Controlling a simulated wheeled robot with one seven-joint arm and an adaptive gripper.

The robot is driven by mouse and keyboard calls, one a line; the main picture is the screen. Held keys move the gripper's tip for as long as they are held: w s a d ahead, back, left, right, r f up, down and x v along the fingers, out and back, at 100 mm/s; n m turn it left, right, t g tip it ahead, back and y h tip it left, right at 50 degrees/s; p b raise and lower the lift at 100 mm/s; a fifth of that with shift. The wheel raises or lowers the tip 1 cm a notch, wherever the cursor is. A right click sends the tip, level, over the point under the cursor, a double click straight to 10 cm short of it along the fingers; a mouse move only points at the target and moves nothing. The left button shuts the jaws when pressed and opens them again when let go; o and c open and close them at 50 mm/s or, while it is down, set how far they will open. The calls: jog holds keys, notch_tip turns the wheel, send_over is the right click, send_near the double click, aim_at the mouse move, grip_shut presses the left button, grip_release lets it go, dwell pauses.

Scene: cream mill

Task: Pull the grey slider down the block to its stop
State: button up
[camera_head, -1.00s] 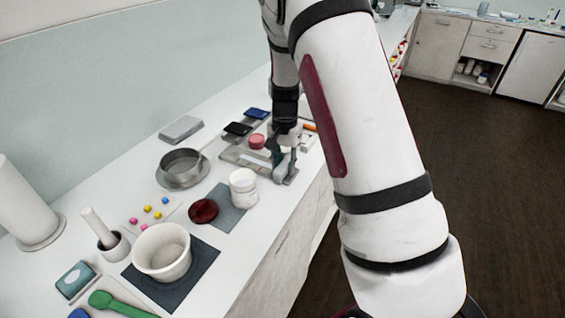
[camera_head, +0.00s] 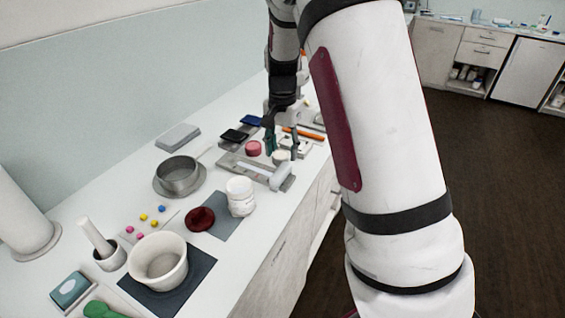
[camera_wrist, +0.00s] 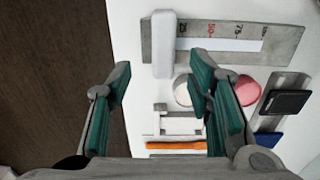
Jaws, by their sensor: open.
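The flat grey block (camera_head: 228,160) with scale marks lies on the counter. It also shows along the top of the wrist view (camera_wrist: 285,40). The pale grey slider (camera_head: 282,176) sits across the block's end nearest the counter's front edge. In the wrist view the slider (camera_wrist: 163,45) is an upright bar at the block's left end. My gripper (camera_head: 282,152) is open and empty, just beyond the slider on its far side. In the wrist view my gripper's green-padded fingers (camera_wrist: 160,88) are spread apart below the slider, touching nothing that I can see.
A pink disc (camera_head: 253,148) and a white disc (camera_wrist: 182,90) lie by the block. Dark pads (camera_head: 235,135) and an orange stick (camera_head: 303,132) lie farther back. A white jar (camera_head: 240,197) and a metal pan (camera_head: 178,176) stand nearer. The front edge is close.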

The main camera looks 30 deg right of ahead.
jog(key=shift+r, duration=1.9)
